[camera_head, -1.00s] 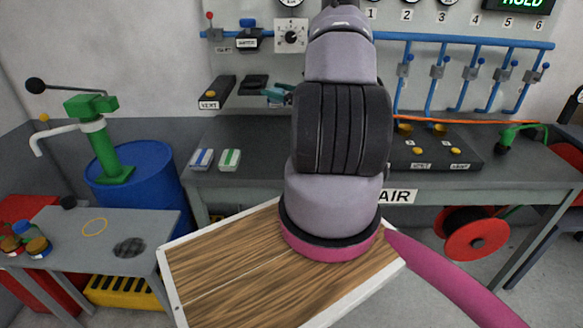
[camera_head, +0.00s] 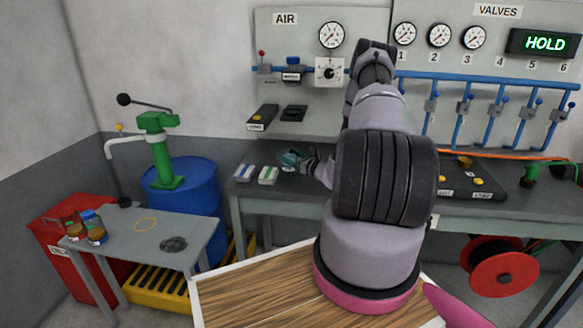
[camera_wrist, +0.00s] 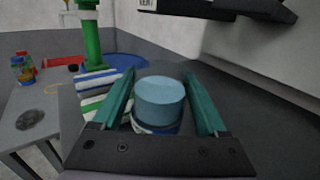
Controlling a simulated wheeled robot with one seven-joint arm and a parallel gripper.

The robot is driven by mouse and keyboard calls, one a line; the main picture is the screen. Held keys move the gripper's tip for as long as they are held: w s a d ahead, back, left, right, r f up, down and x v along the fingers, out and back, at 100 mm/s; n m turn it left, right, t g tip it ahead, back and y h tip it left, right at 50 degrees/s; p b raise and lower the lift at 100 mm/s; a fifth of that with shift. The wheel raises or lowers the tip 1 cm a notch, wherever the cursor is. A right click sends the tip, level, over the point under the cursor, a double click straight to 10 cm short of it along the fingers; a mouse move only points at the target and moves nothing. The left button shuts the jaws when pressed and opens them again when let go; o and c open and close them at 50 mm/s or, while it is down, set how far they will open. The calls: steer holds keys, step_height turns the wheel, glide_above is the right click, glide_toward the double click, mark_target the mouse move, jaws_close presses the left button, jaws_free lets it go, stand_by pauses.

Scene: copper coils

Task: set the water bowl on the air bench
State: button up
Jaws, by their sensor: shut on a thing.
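My gripper (camera_head: 290,159) is low over the left part of the grey air bench (camera_head: 285,192), below the AIR panel. In the head view the bowl is too small to make out beside the gripper.
Blue-striped (camera_head: 244,172) and green-striped (camera_head: 267,175) pads lie left of my gripper. Black boxes (camera_head: 262,117) jut from the wall above. A grey side table (camera_head: 130,235) with jars, a green pump (camera_head: 160,150) and a blue barrel (camera_head: 185,195) stand left. Bench top right of the gripper looks clear.

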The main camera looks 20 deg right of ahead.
steer(key=shift+f, duration=1.9)
steer(key=shift+f, duration=0.1)
